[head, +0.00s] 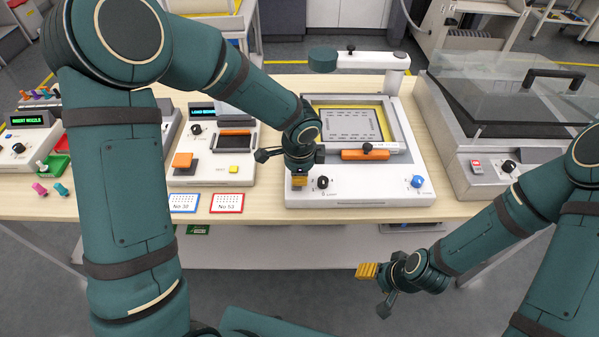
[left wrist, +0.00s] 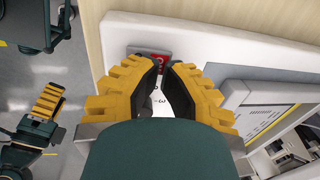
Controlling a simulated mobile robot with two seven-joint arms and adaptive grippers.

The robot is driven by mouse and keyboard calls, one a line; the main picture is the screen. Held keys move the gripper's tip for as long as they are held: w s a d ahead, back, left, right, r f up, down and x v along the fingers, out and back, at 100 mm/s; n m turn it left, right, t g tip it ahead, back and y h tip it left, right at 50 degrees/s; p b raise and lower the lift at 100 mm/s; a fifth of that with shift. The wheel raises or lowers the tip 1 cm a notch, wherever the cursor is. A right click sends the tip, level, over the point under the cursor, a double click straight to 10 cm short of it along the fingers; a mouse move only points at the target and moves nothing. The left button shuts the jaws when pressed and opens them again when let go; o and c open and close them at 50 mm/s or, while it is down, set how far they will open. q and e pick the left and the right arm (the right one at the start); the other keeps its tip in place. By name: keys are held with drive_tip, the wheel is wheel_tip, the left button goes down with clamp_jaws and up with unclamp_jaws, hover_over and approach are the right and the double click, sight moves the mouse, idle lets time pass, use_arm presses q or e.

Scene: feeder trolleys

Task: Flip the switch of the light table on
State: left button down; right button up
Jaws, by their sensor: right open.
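I take the white unit with a framed panel (head: 350,125) at the middle of the bench to be the light table. Its front carries a black knob (head: 323,182) and a blue knob (head: 417,181). My left gripper (head: 299,181) points down over its front left corner, covering what lies beneath. In the left wrist view, a red switch (left wrist: 160,57) on a white panel shows just beyond the yellow fingertips (left wrist: 162,68). A narrow gap shows between them; contact with the switch cannot be told. My right gripper (head: 367,270) is open and empty, in front of the bench.
A grey machine with a glass lid (head: 520,95) stands to the right, with its own red switch (head: 477,166). A smaller unit with an orange button (head: 182,160) is to the left. Two label cards (head: 227,203) lie at the bench's front edge.

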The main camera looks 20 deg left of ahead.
use_arm(q)
drive_tip(key=shift+w+f+g+p, duration=0.2)
drive_tip(key=shift+g+p, duration=0.7)
drive_tip(key=shift+p, duration=1.6)
drive_tip(key=shift+f+g+h+p, duration=0.25)
drive_tip(key=shift+g+h+p, duration=0.05)
drive_tip(key=shift+p, duration=0.2)
drive_tip(key=shift+s+a+f, duration=0.1)
drive_tip(key=shift+s+f, duration=0.05)
drive_tip(key=shift+f, duration=0.15)
